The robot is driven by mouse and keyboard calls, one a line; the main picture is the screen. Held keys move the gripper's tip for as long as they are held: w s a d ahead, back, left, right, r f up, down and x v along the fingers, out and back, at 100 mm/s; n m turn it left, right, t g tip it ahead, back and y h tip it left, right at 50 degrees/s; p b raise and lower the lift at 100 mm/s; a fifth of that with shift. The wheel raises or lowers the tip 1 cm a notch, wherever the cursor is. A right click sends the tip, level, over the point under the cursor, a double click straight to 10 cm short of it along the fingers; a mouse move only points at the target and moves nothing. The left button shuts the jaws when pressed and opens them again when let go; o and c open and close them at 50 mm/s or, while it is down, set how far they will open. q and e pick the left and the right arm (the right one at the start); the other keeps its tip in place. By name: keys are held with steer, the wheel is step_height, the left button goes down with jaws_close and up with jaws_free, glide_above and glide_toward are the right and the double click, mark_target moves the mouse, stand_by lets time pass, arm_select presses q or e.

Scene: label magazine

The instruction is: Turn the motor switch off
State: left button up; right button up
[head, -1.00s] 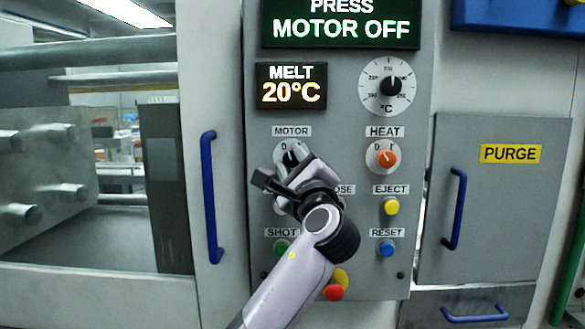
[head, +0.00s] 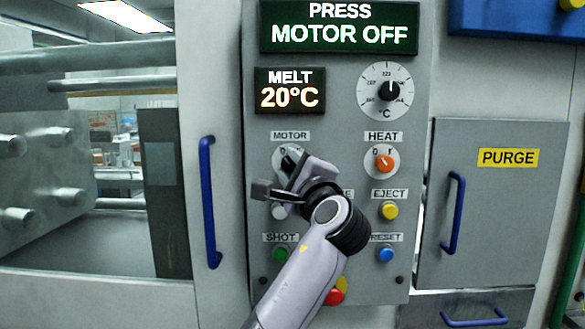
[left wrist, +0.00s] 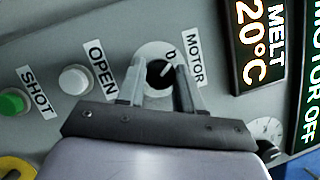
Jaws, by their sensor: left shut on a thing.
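The motor switch is a black knob (head: 288,161) on a round white dial under the MOTOR label, partly hidden by my left gripper in the head view. In the left wrist view the knob (left wrist: 159,74) sits between the two fingers, and its white mark appears to point towards the 0. My left gripper (head: 291,172) is shut on the knob, with its hand tilted against the panel. It also shows in the left wrist view (left wrist: 160,82). My right gripper is not in view. The green display (head: 340,26) reads PRESS MOTOR OFF.
The heat knob (head: 384,163) is right of the motor switch. A white button (left wrist: 75,79) labelled OPEN and a green SHOT button (head: 281,254) are close below. A blue door handle (head: 208,203) stands left of the panel. Yellow EJECT (head: 388,210) and blue RESET (head: 385,254) buttons are to the right.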

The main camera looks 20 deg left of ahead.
arm_select(q)
steer(key=o, duration=1)
steer(key=shift+o, duration=0.2)
steer(key=b+v, duration=0.1)
steer(key=v, duration=0.6)
steer(key=shift+b, duration=0.4)
steer(key=shift+s+d, duration=0.1)
